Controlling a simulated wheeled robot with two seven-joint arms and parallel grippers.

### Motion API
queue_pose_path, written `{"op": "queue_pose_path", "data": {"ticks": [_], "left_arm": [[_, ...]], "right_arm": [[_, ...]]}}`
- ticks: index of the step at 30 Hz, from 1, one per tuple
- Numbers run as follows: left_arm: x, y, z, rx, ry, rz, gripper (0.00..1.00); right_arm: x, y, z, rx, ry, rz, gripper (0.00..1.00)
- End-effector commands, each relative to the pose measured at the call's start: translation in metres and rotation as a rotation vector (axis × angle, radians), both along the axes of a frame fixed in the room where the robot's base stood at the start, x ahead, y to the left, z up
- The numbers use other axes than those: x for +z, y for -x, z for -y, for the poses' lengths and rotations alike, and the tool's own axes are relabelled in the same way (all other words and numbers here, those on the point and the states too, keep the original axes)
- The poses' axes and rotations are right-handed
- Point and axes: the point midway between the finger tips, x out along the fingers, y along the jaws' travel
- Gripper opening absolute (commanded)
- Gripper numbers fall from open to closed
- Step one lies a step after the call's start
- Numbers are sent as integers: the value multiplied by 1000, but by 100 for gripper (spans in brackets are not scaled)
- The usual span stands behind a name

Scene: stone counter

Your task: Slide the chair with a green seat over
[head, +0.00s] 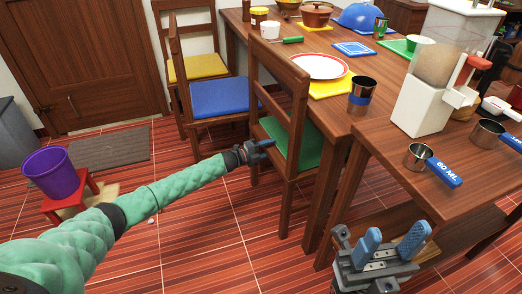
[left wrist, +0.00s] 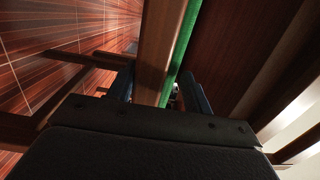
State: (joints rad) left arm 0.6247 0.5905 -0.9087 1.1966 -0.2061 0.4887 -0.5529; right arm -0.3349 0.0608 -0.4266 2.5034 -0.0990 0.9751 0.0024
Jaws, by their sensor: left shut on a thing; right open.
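The wooden chair with a green seat (head: 292,143) stands at the near left side of the table, its seat partly under the tabletop. My left gripper (head: 262,147) is at the left edge of the green seat, shut on the chair's seat rail. In the left wrist view the wooden rail (left wrist: 155,50) and the green seat edge (left wrist: 181,42) run between the fingers. My right gripper (head: 384,248) is open and empty, low in front of the table's near end.
Chairs with a blue seat (head: 222,97) and a yellow seat (head: 198,67) stand behind it. The wooden table (head: 345,122) holds plates, cups and a dispenser (head: 437,75). A purple bucket (head: 50,174) sits on a red stool (head: 70,202) at left. Tiled floor is clear between.

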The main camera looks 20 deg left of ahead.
Motion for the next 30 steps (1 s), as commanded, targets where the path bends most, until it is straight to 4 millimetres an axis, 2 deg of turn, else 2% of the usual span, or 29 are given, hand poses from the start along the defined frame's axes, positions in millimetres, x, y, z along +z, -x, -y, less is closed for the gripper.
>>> {"op": "queue_pose_path", "data": {"ticks": [9, 10, 13, 14, 30], "left_arm": [[-1, 1, 4, -4, 3, 1, 0], [-1, 1, 4, -4, 4, 0, 54], [-2, 1, 4, -4, 2, -1, 73], [-2, 1, 3, -3, 2, -1, 76], [-4, 5, -3, -1, -2, -4, 76]], "right_arm": [[-2, 0, 0, 0, 0, 0, 51], [-2, 0, 0, 0, 0, 0, 51], [-2, 0, 0, 0, 0, 0, 51], [-2, 0, 0, 0, 0, 0, 51], [1, 0, 0, 0, 0, 0, 51]]}}
